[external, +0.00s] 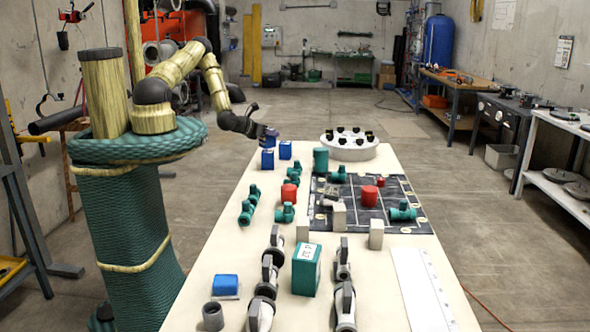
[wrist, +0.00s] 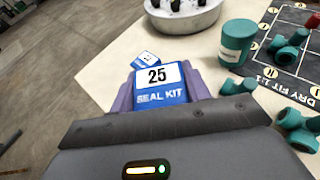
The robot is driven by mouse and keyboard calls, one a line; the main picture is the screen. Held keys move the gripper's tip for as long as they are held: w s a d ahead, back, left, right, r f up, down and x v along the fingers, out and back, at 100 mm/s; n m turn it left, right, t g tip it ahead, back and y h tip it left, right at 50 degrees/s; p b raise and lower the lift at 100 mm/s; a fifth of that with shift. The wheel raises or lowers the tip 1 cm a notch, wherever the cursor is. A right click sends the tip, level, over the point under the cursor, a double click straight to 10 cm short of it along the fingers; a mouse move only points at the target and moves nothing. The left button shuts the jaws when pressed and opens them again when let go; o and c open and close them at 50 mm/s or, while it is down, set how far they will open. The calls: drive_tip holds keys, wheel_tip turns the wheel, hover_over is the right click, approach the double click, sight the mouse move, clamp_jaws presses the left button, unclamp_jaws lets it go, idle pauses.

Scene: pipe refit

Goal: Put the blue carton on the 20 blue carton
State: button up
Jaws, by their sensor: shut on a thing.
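My gripper (external: 268,132) is shut on a blue carton with a white label reading "25" and "SEAL KIT" (wrist: 160,90), with purple fingers on both sides of it. In the external view it is above the far left part of the table. Two blue cartons, one on the left (external: 267,160) and one on the right (external: 285,150), stand on the table just below it. In the wrist view one blue carton (wrist: 146,58) shows beyond the held one, partly hidden, its number not legible. Another blue carton (external: 226,283) lies near the table's front left.
A round white tray (external: 349,152) with dark pegs and a green canister (external: 320,161) stand right of the cartons. Green valves (external: 246,212), a dark marked mat (external: 340,188), a green-and-white box (external: 306,270) and grey valves (external: 269,275) fill much of the table.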

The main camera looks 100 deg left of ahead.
drive_tip(key=shift+f, duration=0.8)
drive_tip(key=shift+f, duration=0.2)
drive_tip(key=o, duration=1)
